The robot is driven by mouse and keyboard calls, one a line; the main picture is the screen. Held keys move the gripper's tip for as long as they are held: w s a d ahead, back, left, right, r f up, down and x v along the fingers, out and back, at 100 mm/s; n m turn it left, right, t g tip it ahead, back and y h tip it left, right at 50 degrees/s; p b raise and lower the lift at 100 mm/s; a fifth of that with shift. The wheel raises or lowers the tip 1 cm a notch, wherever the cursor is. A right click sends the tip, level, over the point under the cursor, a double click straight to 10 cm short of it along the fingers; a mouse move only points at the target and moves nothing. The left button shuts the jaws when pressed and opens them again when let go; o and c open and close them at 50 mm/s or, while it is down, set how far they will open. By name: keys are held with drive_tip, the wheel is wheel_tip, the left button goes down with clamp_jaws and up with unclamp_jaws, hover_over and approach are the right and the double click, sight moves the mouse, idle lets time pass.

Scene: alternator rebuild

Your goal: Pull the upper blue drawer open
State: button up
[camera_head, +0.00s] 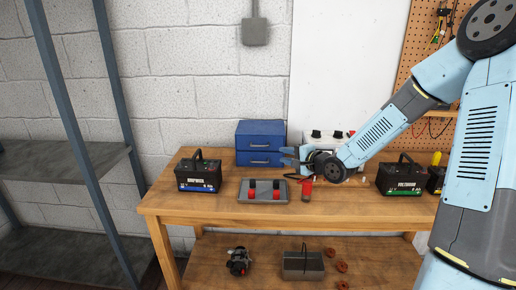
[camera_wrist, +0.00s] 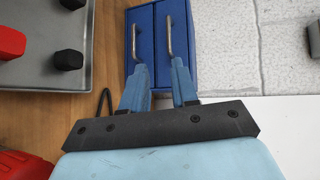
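The blue two-drawer cabinet (camera_head: 260,130) stands at the back of the workbench against the wall. The upper blue drawer (camera_head: 246,143) and the lower drawer (camera_head: 246,159) both look shut. My gripper (camera_head: 283,156) is at the cabinet's right front, its fingers pointing left. In the wrist view the cabinet appears turned sideways, with the upper drawer's handle (camera_wrist: 168,35) on the right and the lower drawer's handle (camera_wrist: 134,42) on the left. My gripper (camera_wrist: 160,66) is open, with an empty gap. Its right fingertip appears close to the upper handle's near end; contact cannot be told.
A grey tray (camera_head: 243,195) with red and black parts lies in front of the cabinet. A battery (camera_head: 198,173) is at left, another (camera_head: 401,176) at right. A grey box with black knobs stands behind my gripper.

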sight(259, 146)
drive_tip(key=shift+m+y, duration=0.4)
drive_tip(key=x, duration=0.9)
drive_tip(key=r+x, duration=0.1)
drive_tip(key=x, duration=0.4)
drive_tip(key=shift+a, duration=0.1)
clamp_jaws()
drive_tip(key=shift+f, duration=0.1)
